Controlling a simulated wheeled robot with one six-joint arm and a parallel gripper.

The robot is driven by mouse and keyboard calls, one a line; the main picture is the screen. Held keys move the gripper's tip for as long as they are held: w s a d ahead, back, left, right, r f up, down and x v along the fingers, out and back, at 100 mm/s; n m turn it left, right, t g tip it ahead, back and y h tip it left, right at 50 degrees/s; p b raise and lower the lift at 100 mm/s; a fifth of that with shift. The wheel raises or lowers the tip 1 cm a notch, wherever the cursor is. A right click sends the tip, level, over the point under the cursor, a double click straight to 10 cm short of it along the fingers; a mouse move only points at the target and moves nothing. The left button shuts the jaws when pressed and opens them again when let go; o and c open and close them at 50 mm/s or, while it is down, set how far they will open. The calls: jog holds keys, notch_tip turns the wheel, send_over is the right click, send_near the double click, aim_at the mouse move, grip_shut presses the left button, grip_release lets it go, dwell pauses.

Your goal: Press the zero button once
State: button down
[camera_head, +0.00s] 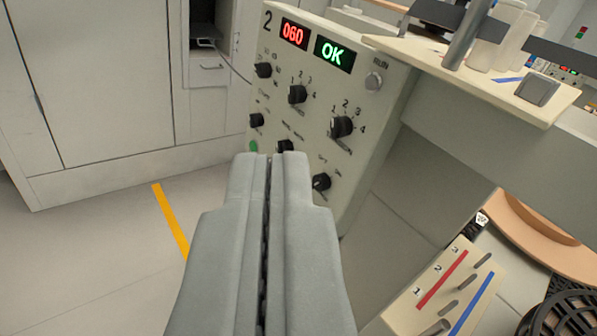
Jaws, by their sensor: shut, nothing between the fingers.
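A pale control panel (318,95) marked 2 stands ahead, with a red display (294,33) reading 060 and a green display (334,53) reading OK. A round grey button (373,81) sits under the label RUN at its upper right. A small green button (253,146) shows at the lower left edge, close to my fingertips. I cannot read a zero label on any button. My gripper (270,158) is shut and empty, and its tips overlap the panel's lower part in the view. Contact cannot be told. The gripper hides some of the lower panel.
Several black knobs (341,127) stick out from the panel. A shelf (450,60) with rollers juts out at upper right. A block with numbered slots (445,290) is at lower right. The floor at left is clear, with a yellow stripe (170,218).

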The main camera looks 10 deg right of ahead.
jog(key=w+a+f+n+h, duration=0.2)
jog(key=w+f+n, duration=0.3)
jog(key=w+f, duration=2.5)
notch_tip(320, 180, down, 4)
jog(key=shift+a+r+n+h, duration=0.2)
jog(key=shift+a+n+h, duration=0.1)
jog(key=shift+a+h, duration=0.1)
jog(key=shift+w, duration=0.1)
jog(key=w+d, duration=0.5)
jog(key=d, duration=0.2)
jog(key=shift+w+d, duration=0.15)
jog(key=shift+d, duration=0.05)
dwell(0.5)
jog(key=shift+w+d, duration=0.2)
